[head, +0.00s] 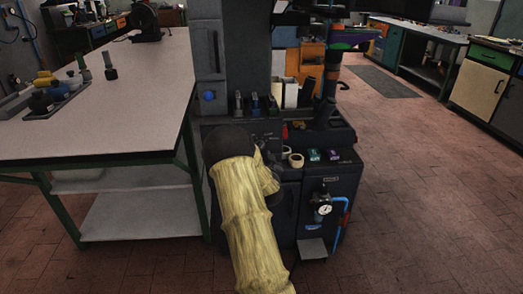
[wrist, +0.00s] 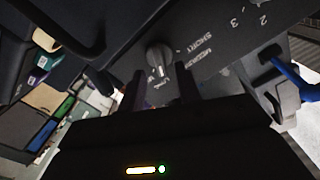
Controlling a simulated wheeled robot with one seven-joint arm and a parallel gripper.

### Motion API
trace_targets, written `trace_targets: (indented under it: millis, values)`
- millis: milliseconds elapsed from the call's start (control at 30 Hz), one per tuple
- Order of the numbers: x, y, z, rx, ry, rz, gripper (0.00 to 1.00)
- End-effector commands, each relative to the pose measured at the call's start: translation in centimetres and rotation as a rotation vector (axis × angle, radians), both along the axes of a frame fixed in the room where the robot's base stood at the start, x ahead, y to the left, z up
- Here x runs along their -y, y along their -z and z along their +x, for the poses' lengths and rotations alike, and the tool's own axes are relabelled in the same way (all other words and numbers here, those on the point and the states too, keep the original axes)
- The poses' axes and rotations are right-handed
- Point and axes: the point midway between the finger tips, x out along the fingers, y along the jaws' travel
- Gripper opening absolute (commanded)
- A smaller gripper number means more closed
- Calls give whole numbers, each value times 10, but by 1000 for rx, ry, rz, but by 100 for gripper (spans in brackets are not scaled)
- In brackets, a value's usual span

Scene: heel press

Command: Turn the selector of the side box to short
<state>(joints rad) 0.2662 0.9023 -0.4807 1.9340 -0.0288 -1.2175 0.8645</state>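The selector (wrist: 160,57) is a round dark knob with a light pointer mark, on the dark face of the side box (wrist: 225,50) in the wrist view. White lettering sits beside it; SHORT reads to its right, with MEDIUM below that, and a smaller label lies near the pointer's end. The pointer is turned toward the lower side of the picture, away from SHORT. My gripper (wrist: 161,84) is open, its two dark fingers apart just below the knob, nothing between them. Whether a finger touches the knob cannot be told. In the head view my yellow-sleeved arm hides the gripper and the selector.
A grey-topped workbench (head: 120,90) stands left of the press column (head: 222,50). A dark cabinet with a pressure gauge (head: 324,210) and blue hose (head: 341,215) stands right of my arm. Tape rolls and small boxes lie on its top. The floor (head: 430,200) at right is clear.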

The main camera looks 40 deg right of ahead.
Motion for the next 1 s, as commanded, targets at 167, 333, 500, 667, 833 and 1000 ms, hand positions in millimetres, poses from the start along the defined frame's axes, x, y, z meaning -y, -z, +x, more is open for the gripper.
trace_targets:
  millis: [167, 333, 500, 667, 833, 1000]
  values:
    - [12, 0, 19, 1, 0, -2, 34]
    - [17, 1, 28, 0, 1, 0, 34]
    - [18, 0, 28, 0, 1, 0, 34]
    - [18, 0, 28, 0, 1, 0, 22]
    - [18, 0, 28, 0, 1, 0, 0]
    - [18, 0, 28, -2, 1, -2, 0]
